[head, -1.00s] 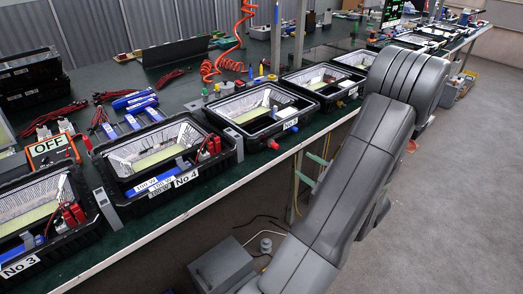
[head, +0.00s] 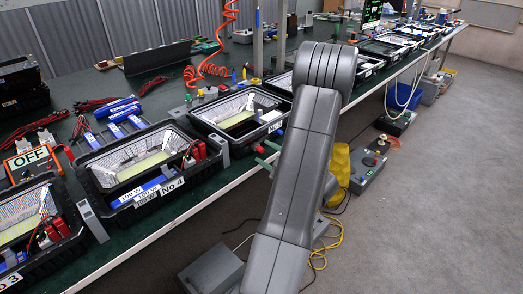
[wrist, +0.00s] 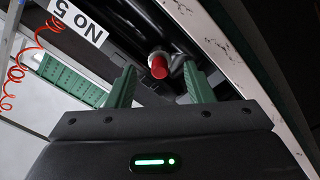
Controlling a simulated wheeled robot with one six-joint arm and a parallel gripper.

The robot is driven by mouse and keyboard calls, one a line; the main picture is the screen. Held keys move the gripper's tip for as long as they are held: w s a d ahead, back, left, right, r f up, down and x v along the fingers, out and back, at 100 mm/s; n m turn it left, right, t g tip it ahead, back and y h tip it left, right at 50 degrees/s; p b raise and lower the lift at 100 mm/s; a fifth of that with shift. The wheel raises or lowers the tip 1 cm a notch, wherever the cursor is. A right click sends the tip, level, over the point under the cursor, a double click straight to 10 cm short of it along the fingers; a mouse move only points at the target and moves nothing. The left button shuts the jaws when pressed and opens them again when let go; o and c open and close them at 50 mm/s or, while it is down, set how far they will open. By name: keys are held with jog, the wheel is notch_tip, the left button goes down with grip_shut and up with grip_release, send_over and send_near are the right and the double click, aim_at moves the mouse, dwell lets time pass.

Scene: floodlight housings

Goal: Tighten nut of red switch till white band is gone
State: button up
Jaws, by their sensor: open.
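The red switch (wrist: 159,66) is a short red cylinder on the dark side wall of the No 5 housing (wrist: 130,50) in the wrist view. A pale ring (wrist: 157,54) shows at its base; I cannot tell whether it is the nut or the white band. My gripper (wrist: 160,86) is open, with one green finger on each side of the switch and apart from it. In the head view my gripper (head: 267,155) is at the front of the No 5 housing (head: 203,124), and the switch cannot be made out clearly there.
The No 4 housing (head: 99,187) stands to the left, with several more along the green bench. An orange coiled hose (head: 212,68) hangs behind. The bench's pale front edge (head: 140,252) runs below my gripper. Grey boxes and a yellow cable (head: 322,255) are on the floor.

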aim_at(254, 146)
jog(key=shift+x, duration=1.3)
jog(key=c, duration=1)
